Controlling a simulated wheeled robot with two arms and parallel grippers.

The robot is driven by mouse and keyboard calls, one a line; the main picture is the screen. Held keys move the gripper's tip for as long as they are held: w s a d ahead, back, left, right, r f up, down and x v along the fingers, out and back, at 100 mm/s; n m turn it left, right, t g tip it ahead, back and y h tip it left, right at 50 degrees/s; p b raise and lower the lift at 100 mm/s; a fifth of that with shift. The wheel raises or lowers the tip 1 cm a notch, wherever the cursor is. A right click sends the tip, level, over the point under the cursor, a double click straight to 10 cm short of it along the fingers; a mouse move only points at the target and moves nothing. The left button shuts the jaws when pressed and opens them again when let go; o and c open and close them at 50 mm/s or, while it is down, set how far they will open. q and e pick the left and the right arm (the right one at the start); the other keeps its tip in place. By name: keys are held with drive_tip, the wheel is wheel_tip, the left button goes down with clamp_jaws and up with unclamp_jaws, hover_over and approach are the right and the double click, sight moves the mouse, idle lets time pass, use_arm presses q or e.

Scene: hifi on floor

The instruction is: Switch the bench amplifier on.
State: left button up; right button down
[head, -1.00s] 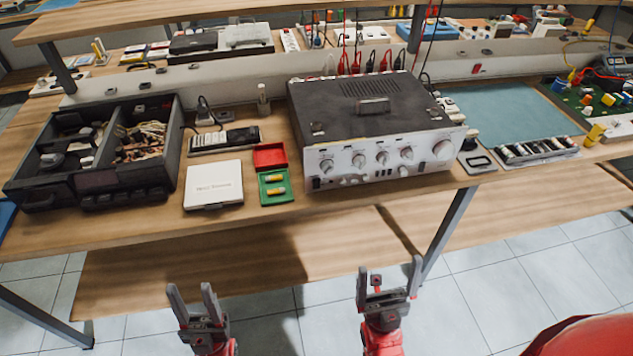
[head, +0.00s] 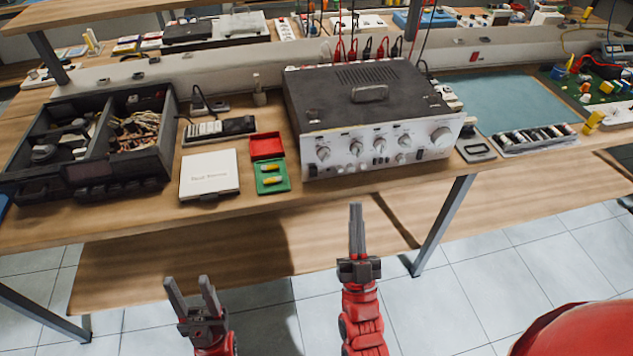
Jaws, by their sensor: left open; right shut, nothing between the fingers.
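The bench amplifier (head: 372,118) stands on the wooden bench near its front edge. It has a dark top with a handle and vents, and a silver front panel with a row of round knobs and smaller controls. The panel faces me; its small markings are too small to read. My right gripper (head: 356,208) is shut and empty, its fingers pointing up at the panel from in front of and below the bench edge, apart from the amplifier. My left gripper (head: 187,283) is open and empty, lower and further left, in front of the bench.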

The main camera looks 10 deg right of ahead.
drive_tip(key=w+a+f+n+g+y+b, duration=0.1)
drive_tip(key=w+a+f+n+g+y, duration=0.1)
drive_tip(key=f+g, duration=0.5)
wheel_tip(320, 180, down, 2)
drive_tip(key=shift+w+a+f+y, duration=0.25)
drive_tip(key=shift+w+a+y, duration=0.4)
drive_tip(key=shift+a, duration=0.35)
drive_tip(key=p, duration=0.2)
approach(314, 170)
drive_tip(key=w, duration=0.6)
drive_tip(key=shift+w+a+r, duration=0.25)
drive_tip(key=shift+w+r, duration=0.1)
drive_tip(key=shift+w, duration=0.05)
